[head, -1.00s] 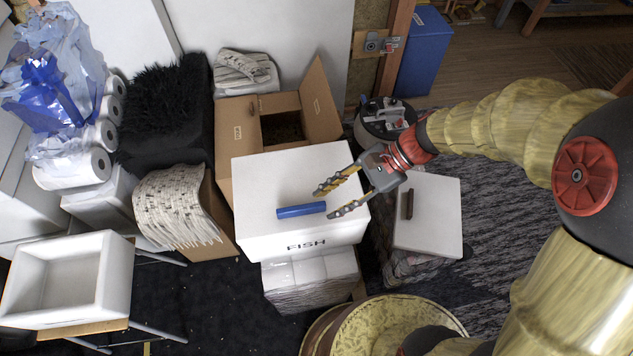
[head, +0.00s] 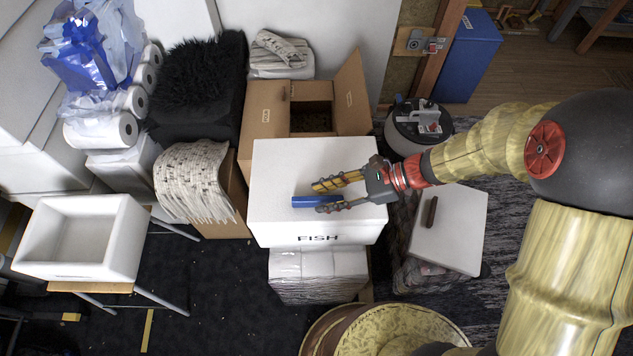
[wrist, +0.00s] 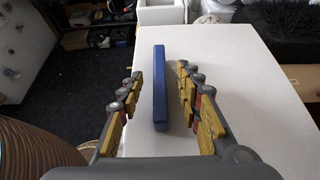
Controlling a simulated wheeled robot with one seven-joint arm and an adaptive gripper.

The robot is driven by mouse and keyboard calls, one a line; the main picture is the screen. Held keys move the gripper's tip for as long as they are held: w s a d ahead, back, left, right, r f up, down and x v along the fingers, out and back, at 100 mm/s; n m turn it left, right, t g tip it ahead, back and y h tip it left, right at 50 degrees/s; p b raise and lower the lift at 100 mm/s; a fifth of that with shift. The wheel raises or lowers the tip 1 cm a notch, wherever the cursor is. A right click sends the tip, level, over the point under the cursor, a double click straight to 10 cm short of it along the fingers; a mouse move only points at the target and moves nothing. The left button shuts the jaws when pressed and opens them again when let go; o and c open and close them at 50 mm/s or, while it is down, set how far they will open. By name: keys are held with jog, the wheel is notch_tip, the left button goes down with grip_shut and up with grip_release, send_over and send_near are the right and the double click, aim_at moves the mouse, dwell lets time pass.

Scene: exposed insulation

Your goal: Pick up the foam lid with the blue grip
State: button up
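The white foam lid (head: 285,165) with the blue grip (head: 303,202) lies on top of a white box marked FISH (head: 318,238). My gripper (head: 315,196) is over the lid, with its fingers around the near end of the blue grip. In the wrist view my gripper (wrist: 155,88) is open, one finger on each side of the blue grip (wrist: 159,85), with gaps visible on both sides. The white lid (wrist: 225,50) spreads beneath. I cannot tell whether the fingertips touch the lid.
An open cardboard box (head: 262,118) stands behind the lid. Another white lid with a brown grip (head: 455,215) lies to the right, near a round canister (head: 412,140). An empty white foam box (head: 128,235) sits on a stand at left.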

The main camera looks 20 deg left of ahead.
jog(key=shift+s+a+f, duration=0.15)
jog(key=shift+a+f, duration=0.1)
jog(key=shift+a, duration=0.2)
jog(key=shift+c, duration=0.5)
jog(key=c, duration=0.8)
grip_shut()
